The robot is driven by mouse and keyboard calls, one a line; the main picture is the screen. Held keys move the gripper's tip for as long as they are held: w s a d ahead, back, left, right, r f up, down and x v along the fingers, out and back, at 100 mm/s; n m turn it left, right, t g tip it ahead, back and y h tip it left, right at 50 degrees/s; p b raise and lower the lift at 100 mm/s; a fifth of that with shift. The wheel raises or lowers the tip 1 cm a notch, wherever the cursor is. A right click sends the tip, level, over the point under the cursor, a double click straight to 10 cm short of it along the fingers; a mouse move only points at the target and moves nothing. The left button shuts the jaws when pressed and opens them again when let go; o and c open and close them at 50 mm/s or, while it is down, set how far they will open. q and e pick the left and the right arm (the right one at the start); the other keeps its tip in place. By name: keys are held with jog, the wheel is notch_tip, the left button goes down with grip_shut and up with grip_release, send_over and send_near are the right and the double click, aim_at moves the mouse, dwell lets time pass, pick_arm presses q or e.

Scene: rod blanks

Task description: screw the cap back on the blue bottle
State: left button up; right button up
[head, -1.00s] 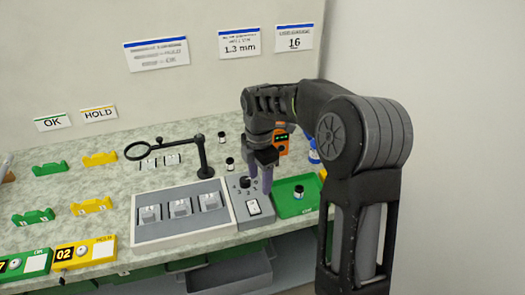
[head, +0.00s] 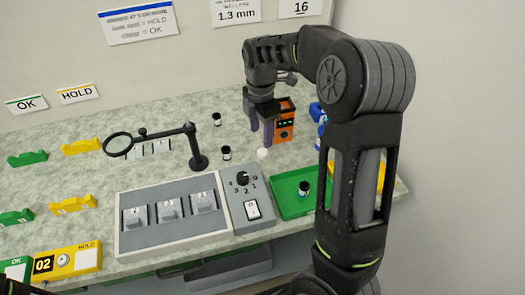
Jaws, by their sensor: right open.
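The blue bottle (head: 318,113) stands at the back right of the bench, partly hidden behind my right arm; its top cannot be made out. A small white round piece, which looks like the cap (head: 262,153), lies on the bench left of the bottle. My right gripper (head: 265,142) points down just above and behind this white piece, its fingers apart and holding nothing that I can see. My left gripper is not in view.
An orange device (head: 284,121) with green lights stands right beside my right gripper. A magnifier (head: 198,161) and small dark-capped vials (head: 226,153) are to the left. In front are a dial box (head: 241,184) and a green tray (head: 283,207) with one vial.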

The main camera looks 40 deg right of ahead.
aim_at(262, 152)
jog(key=shift+f, duration=0.9)
jog(key=shift+s+d+f+p, duration=0.1)
jog(key=shift+f+p, duration=0.2)
jog(key=shift+f, duration=1)
jog(key=shift+d+f+p, duration=0.1)
jog(key=shift+f+p, duration=0.15)
jog(key=shift+f, duration=1.05)
jog(key=shift+a, duration=0.1)
grip_shut()
